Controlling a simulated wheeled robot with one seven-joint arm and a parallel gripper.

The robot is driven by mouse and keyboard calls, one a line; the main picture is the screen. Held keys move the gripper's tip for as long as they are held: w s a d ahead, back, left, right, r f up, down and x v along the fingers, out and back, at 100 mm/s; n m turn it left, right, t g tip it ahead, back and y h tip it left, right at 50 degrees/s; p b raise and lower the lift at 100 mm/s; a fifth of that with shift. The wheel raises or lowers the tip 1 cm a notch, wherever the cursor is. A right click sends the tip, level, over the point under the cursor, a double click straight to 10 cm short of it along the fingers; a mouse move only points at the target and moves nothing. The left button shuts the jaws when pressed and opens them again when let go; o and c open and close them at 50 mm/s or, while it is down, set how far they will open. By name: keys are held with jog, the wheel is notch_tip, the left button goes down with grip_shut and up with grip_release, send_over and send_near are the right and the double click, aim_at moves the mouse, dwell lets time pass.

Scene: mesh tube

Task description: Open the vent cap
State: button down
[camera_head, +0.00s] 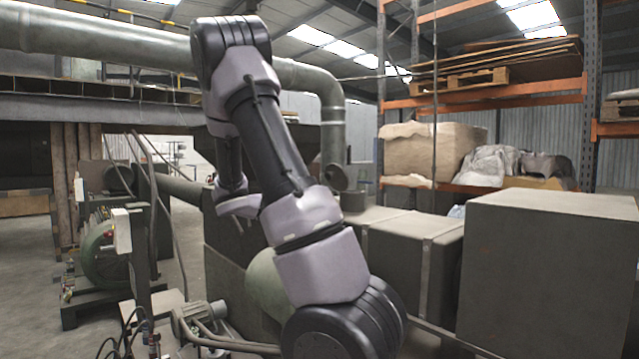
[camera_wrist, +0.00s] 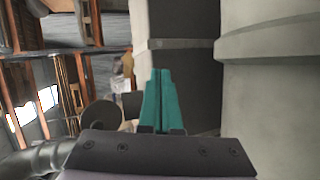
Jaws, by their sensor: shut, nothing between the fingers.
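My gripper shows in the wrist view as two teal fingers (camera_wrist: 158,100) pressed together, with nothing between them. In the head view its fingers are hidden behind my arm. A round, dark disc (camera_head: 337,178) at the lower end of the vertical pipe looks like the vent cap, though I cannot tell for sure. It also shows in the wrist view (camera_wrist: 101,118), left of the fingers and apart from them. A short dark cylinder (camera_head: 353,200) stands beside the disc. I cannot tell whether the disc is hinged or how far it is open.
A large grey pipe (camera_head: 110,40) runs across the top and bends down behind my arm. Big grey boxes (camera_head: 545,270) fill the right. A pallet rack (camera_head: 485,98) stands behind. A green motor (camera_head: 105,250) sits at the left. Grey bodies are close to the fingers in the wrist view.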

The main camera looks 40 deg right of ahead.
jog(key=w+r+n+t+h, duration=0.1)
jog(key=w+r+n+h, duration=0.1)
jog(key=w+h, duration=0.35)
jog(key=n+t+h, duration=0.2)
jog(key=t+h, duration=0.1)
jog(key=t, duration=0.1)
send_near(332, 169)
jog(key=d, duration=0.4)
jog(key=shift+w+f, duration=0.1)
jog(key=d+r+y, duration=0.2)
jog(key=r+y, duration=0.1)
jog(key=shift+w+d+r, duration=0.1)
jog(key=shift+d+r, duration=0.15)
jog(key=shift+a, duration=0.1)
